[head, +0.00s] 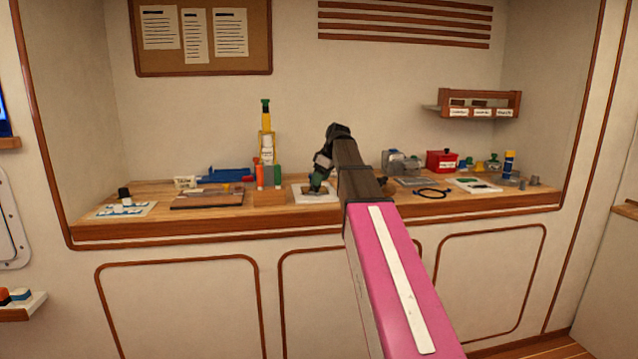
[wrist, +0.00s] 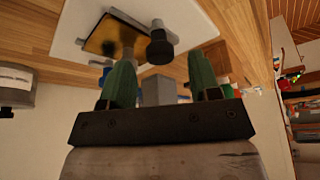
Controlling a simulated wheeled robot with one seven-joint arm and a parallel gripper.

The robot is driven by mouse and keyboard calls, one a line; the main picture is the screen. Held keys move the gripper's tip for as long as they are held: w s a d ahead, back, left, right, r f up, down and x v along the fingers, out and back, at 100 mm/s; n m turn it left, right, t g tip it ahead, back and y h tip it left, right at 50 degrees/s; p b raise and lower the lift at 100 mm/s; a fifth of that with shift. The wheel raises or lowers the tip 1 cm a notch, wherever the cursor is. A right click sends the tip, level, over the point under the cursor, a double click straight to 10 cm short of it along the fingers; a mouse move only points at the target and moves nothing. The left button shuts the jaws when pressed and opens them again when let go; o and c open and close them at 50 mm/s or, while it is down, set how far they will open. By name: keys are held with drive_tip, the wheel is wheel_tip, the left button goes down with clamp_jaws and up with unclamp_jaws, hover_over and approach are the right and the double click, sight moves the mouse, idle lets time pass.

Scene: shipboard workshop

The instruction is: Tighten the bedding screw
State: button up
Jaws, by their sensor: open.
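My gripper (wrist: 161,62) is in the wrist view with its two green fingers apart and nothing between them that I can see gripped. Just beyond the fingertips a dark round knob (wrist: 161,50) stands on a grey metal part (wrist: 143,24). Beside it is a brass-coloured plate (wrist: 103,36). These sit on a white board (wrist: 75,18) on the wooden bench. I cannot tell for sure which part is the bedding screw. In the head view my gripper (head: 317,190) is low over the white board (head: 301,194), and my arm hides part of the bench.
The wooden bench (head: 225,222) holds a bottle rack (head: 269,198) left of my gripper and a dark mat (head: 206,199) farther left. Right of my arm are a red box (head: 441,161), a black ring (head: 434,193) and small bottles. A wall shelf (head: 480,104) hangs above.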

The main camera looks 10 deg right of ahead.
drive_tip(key=shift+x, duration=0.9)
drive_tip(key=c, duration=0.9)
